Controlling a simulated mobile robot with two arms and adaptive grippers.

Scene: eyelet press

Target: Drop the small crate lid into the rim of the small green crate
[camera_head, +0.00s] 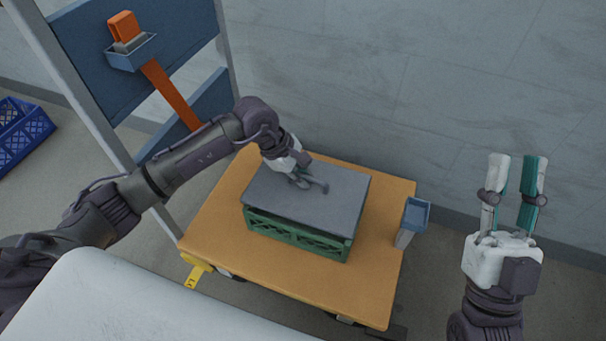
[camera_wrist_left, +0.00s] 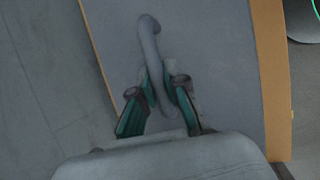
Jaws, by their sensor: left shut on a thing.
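The grey crate lid (camera_head: 335,193) lies over the top of the small green crate (camera_head: 300,238), which stands on the wooden table. The lid covers the crate's opening, so the inside is hidden. My left gripper (camera_head: 300,179) is shut on the lid's handle; in the left wrist view the fingers (camera_wrist_left: 160,95) close around the curved grey handle (camera_wrist_left: 149,45) on the lid's flat top. My right gripper (camera_head: 515,165) is open and empty, raised at the right, away from the crate.
The wooden table (camera_head: 212,232) has bare room around the crate. A small blue-topped holder (camera_head: 415,215) stands at its right edge. A blue panel with an orange tool (camera_head: 123,27) stands at the left. A blue crate (camera_head: 22,132) is at far left.

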